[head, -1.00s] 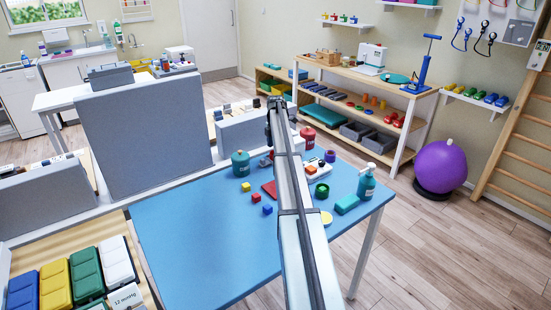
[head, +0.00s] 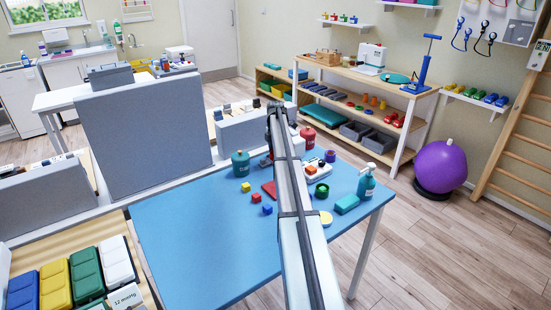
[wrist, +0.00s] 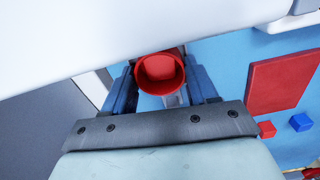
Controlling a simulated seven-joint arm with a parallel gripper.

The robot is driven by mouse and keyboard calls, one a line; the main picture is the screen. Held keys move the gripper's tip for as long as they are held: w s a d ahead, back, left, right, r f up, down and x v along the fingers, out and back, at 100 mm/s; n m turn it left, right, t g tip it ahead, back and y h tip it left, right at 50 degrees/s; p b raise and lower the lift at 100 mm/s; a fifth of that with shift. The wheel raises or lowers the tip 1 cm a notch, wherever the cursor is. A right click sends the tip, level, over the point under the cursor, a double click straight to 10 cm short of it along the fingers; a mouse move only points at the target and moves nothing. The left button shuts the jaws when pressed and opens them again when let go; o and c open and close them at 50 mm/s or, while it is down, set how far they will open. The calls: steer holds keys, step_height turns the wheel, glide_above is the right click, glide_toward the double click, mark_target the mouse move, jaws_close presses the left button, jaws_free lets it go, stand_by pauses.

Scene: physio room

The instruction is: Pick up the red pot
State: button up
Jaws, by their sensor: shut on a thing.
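The red pot (wrist: 160,74) shows in the wrist view as a round red cup, its open mouth facing the camera. My gripper (wrist: 162,84) has a blue-grey finger on each side of the pot and is shut on it. The pot appears to be over or near the blue table (head: 190,240); I cannot tell whether it is clear of the surface. In the head view my arm hides the pot and most of my gripper.
A grey partition (head: 145,140) rises behind. The table's front left is clear.

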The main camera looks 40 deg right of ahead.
steer(key=shift+c, duration=0.6)
steer(key=shift+r, duration=0.1)
